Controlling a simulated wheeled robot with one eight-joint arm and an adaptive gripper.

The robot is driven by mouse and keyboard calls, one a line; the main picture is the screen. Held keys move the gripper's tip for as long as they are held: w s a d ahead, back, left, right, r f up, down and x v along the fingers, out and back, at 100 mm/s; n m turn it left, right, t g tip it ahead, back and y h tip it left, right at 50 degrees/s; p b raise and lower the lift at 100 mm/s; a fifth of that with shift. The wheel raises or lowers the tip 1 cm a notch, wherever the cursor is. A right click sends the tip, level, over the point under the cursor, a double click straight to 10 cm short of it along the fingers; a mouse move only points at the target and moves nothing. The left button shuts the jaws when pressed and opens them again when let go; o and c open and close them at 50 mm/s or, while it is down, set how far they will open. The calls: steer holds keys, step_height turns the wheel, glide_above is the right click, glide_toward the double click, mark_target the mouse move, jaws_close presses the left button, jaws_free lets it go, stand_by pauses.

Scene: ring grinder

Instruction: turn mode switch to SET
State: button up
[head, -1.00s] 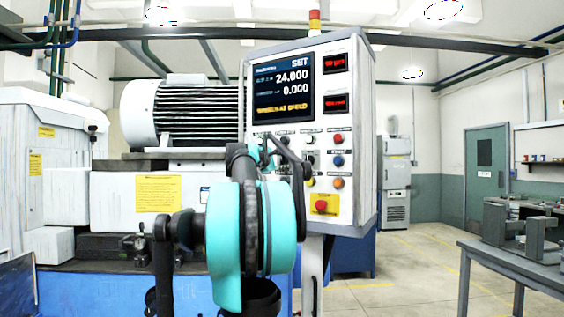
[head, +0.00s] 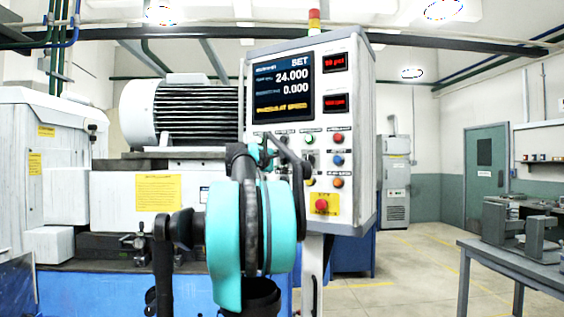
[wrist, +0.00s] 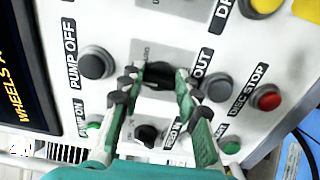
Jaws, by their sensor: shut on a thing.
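The control panel (head: 335,75) faces me, and its screen (head: 283,87) shows "SET" at the top right. In the wrist view a black rotary knob (wrist: 158,74), which I take to be the mode switch, sits on the white panel between the fingers of my gripper (wrist: 159,84). The gripper is shut on this knob, one finger on each side. The label beside the knob is too blurred to read. In the head view my arm hides the knob and most of the gripper.
A second black knob (wrist: 148,135) lies close by, between the finger bases. Pump off (wrist: 96,63), a grey button (wrist: 218,87) and the red disc stop button (wrist: 266,97) flank the fingers. A red emergency button (head: 321,205) is lower on the panel. A grey table (head: 510,255) stands right.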

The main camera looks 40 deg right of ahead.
steer(key=o, duration=1.1)
steer(key=shift+a, duration=0.1)
steer(key=v, duration=1.2)
steer(key=shift+s, duration=0.1)
steer(key=s+a+f+m+g+y, duration=0.1)
steer(key=s+a+f+y, duration=0.2)
steer(key=f, duration=0.9)
steer(key=s+a+f+m+y, duration=0.15)
steer(key=a+f, duration=0.35)
steer(key=f, duration=0.8)
steer(key=s+a+f+m+g+y, duration=0.1)
steer(key=a+f+y, duration=0.25)
steer(key=f, duration=0.85)
steer(key=s+a+f+y, duration=0.2)
steer(key=s+a+f, duration=0.3)
steer(key=a+f, duration=0.2)
steer(key=s+a+f+m+g+y, duration=0.1)
steer(key=s+a+f+y, duration=0.2)
steer(key=s+a+f, duration=0.3)
steer(key=s+a+f+y, duration=0.3)
steer(key=s+a+f, duration=0.3)
steer(key=f, duration=0.7)
steer(key=shift+s+a+f+m, duration=0.1)
steer(key=shift+a+f+m, duration=0.05)
steer(key=shift+a, duration=0.45)
steer(key=shift+s+a+f+m, duration=0.1)
steer(key=shift+a, duration=0.45)
